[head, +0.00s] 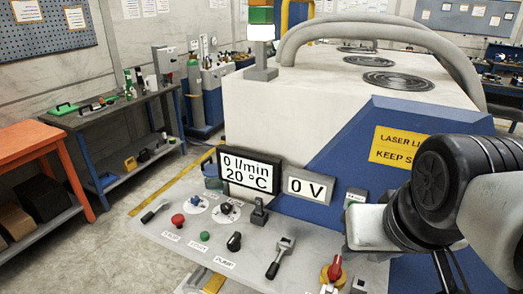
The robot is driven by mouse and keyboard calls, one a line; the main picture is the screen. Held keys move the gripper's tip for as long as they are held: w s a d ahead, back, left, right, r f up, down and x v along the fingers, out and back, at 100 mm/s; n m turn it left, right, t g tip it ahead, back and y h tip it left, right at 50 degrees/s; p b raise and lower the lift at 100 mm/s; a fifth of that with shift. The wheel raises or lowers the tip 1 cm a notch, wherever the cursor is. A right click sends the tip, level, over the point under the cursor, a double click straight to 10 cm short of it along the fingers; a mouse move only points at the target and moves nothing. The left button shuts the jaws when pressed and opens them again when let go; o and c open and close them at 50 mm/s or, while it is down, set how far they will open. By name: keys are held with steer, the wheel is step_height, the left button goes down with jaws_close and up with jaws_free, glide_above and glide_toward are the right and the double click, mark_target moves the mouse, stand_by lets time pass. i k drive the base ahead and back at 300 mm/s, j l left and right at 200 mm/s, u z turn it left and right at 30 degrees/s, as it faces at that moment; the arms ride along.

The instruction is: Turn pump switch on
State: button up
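The control panel (150,226) is a light grey sloped shelf on the front of the white and blue machine. A black rotary knob (234,241) sits on it, with a small label that seems to read PUMP (223,262) below it. My arm comes in from the right, over the panel's right end. Its white end part, my gripper (370,228), is right of the knob and well apart from it. I cannot make out the fingers or whether they are open. The display (249,172) reads 0 l/min and 20 °C; another (310,187) reads 0 V.
Around the knob are a red button (178,220), a green button (205,236), a black-handled lever (279,259) and a red-and-yellow switch (333,270). A black joystick-like control (259,211) stands behind.

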mark_target(234, 244)
steer(key=j+u, duration=0.1)
steer(key=u, duration=0.7)
steer(key=k, duration=0.65)
steer(key=i+j+z, duration=0.3)
steer(key=z, duration=0.15)
steer(key=i+j+z, duration=0.4)
steer(key=k, duration=0.1)
